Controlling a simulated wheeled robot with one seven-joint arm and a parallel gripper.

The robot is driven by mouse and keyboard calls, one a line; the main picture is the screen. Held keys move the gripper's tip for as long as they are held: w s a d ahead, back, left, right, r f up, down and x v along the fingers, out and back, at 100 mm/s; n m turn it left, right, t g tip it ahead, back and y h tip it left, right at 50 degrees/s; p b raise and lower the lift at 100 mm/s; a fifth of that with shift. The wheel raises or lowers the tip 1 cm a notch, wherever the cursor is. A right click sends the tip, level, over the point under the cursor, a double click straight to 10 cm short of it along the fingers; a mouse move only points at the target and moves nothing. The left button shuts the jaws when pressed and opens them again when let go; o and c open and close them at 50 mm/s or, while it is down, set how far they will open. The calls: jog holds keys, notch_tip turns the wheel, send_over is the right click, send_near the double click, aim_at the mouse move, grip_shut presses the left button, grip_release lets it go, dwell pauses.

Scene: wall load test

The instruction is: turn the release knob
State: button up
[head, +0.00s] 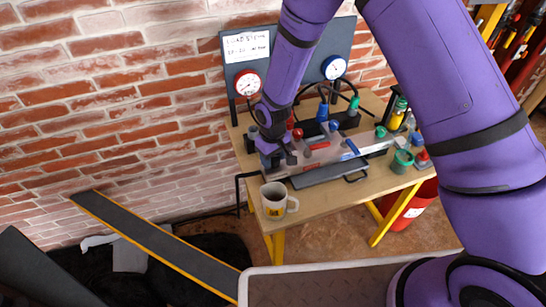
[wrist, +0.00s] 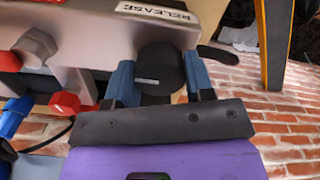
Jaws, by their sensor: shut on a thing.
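The release knob (wrist: 160,68) is a black round knob on the side of a grey metal block (wrist: 95,25), below a white label reading RELEASE (wrist: 157,11) in the wrist view. My gripper (wrist: 160,78) has its two blue-grey fingers on either side of the knob, shut on it. In the head view my gripper (head: 277,153) is at the left end of the bench-top apparatus. The knob is hidden there behind my wrist.
The wooden bench (head: 330,195) carries a mug (head: 273,200) near its front left corner and a green cup (head: 402,161) at right. Two gauges, red-rimmed (head: 248,83) and blue-rimmed (head: 334,68), stand behind. Red knobs (wrist: 73,103) sit left of my gripper. A red bucket (head: 410,205) stands below.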

jog(key=shift+n, duration=0.4)
jog(key=o, duration=0.9)
jog(key=shift+r, duration=0.1)
notch_tip(320, 180, up, 11)
jog(key=shift+f, duration=0.2)
jog(key=shift+r, duration=0.1)
